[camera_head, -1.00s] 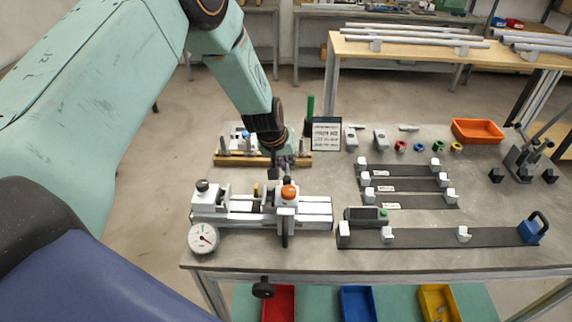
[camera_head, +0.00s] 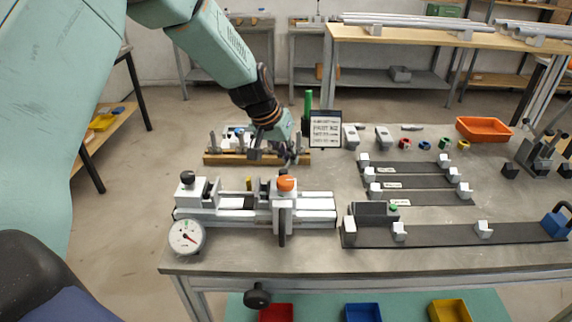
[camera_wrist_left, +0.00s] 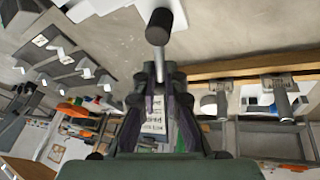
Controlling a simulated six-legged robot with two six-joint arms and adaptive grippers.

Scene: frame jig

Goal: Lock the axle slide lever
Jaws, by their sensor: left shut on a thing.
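The white jig with its slide (camera_head: 310,208) sits at the front left of the bench. An orange knob (camera_head: 286,184) tops its carriage, and a dark upright bar (camera_head: 283,228) stands at the carriage's front. I cannot tell which part is the slide lever. My left gripper (camera_head: 291,153) is behind the jig, beside the wooden rack. In the left wrist view its fingers (camera_wrist_left: 158,85) are shut on a grey rod with a black end (camera_wrist_left: 158,27). Whether that rod is loose or fixed is unclear. My right gripper is not in view.
A dial gauge (camera_head: 187,237) is at the jig's left end. The wooden rack (camera_head: 225,159) holds upright posts. A printed sign (camera_head: 325,130) stands right of the gripper. Dark strips with white blocks (camera_head: 483,229) cover the right. A black knob (camera_head: 257,297) hangs below the front edge.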

